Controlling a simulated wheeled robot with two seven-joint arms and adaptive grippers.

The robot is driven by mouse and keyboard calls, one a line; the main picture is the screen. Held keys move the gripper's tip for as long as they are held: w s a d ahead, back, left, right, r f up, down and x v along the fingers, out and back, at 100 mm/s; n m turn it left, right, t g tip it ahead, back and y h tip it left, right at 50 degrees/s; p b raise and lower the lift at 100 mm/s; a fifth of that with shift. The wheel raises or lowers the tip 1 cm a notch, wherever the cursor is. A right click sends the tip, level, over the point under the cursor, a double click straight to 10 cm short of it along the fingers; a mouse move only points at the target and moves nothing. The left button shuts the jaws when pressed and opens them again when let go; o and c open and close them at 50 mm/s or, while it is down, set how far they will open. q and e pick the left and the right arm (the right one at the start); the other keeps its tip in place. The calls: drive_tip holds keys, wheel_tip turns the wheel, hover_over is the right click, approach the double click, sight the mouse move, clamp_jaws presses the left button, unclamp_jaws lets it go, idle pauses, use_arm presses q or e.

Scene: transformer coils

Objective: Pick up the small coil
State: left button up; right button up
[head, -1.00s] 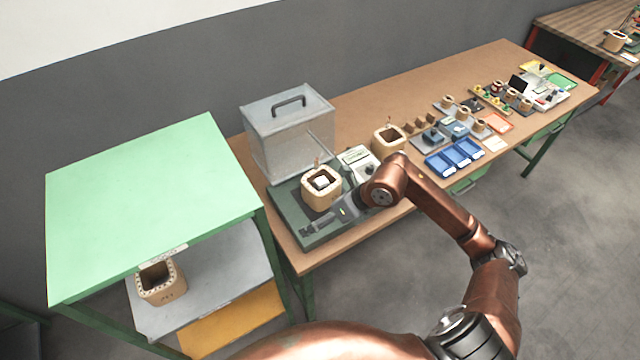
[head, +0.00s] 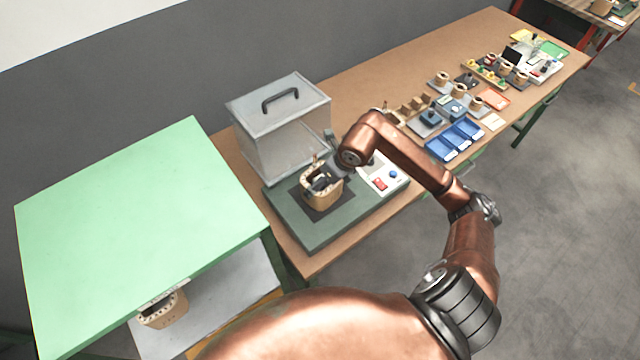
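A small beige coil (head: 318,197) stands upright on a dark pad on the green base plate (head: 305,232). My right gripper (head: 322,182) is at the coil's top, its dark fingers over or in the opening. The fingers hide much of the opening, and I cannot tell whether they touch the coil or how far they are apart. My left gripper is not in view.
A clear box (head: 280,128) with a black handle stands behind the coil. A white panel (head: 388,179) with a red and a blue control is on its right. Blue trays (head: 455,140) and several small parts cover the right side of the wooden bench (head: 395,62).

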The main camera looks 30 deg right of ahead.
drive_tip(key=x, duration=0.3)
drive_tip(key=shift+s+a, duration=0.1)
drive_tip(key=shift+a, duration=0.05)
drive_tip(key=shift+f, duration=0.35)
drive_tip(key=shift+w+f, duration=0.15)
drive_tip(key=shift+w, duration=0.1)
drive_tip(key=c, duration=1.4)
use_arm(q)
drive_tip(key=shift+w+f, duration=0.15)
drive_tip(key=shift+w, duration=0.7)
use_arm(e)
drive_tip(key=c, duration=0.4)
